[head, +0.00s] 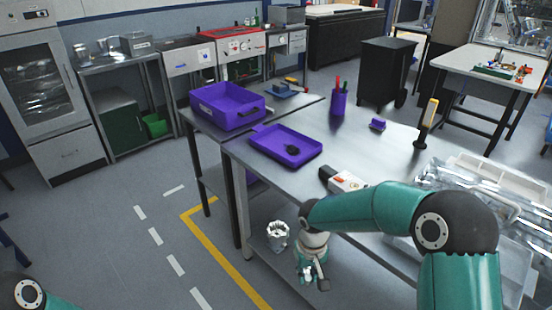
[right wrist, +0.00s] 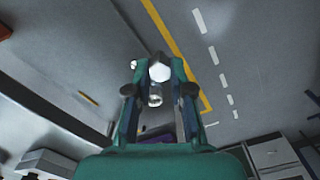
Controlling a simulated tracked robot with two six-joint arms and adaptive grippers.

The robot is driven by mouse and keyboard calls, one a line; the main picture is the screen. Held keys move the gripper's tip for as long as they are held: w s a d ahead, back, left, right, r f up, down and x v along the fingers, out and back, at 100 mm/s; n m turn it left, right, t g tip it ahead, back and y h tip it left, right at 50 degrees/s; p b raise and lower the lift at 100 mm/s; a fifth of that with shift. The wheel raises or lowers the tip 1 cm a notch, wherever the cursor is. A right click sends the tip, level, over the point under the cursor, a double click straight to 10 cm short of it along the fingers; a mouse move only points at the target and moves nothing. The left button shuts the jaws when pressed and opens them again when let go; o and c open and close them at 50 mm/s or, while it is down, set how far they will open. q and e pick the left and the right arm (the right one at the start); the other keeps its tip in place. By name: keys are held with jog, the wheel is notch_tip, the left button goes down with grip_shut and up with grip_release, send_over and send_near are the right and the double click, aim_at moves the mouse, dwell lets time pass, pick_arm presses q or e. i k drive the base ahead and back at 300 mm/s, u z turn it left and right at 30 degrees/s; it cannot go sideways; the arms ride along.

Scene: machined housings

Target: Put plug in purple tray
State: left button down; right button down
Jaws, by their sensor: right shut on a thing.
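The purple tray (head: 257,147) lies flat on the near metal table, with a small black object (head: 291,150) in it. My right gripper (head: 313,278) hangs low at the table's front side, away from the tray and below the tabletop. It is shut on a small pale metallic piece, which looks like the plug (right wrist: 159,72); the piece shows between the two fingers in the right wrist view, with its far end hexagonal. A silver machined housing (head: 278,234) stands low, just left of my right arm. My left gripper is out of view.
A deeper purple bin (head: 228,118) stands on the table behind. A purple cup (head: 339,102) with tools, a small purple block (head: 377,124) and a yellow-handled tool (head: 427,122) are on the tabletop. Clear metal parts trays (head: 490,180) crowd the right. The floor at left is free.

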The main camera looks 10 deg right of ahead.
aim_at(285, 147)
jog(key=u, duration=0.45)
jog(key=k, duration=0.9)
jog(key=u, duration=0.5)
jog(key=i, duration=1.85)
jog(key=z, duration=0.6)
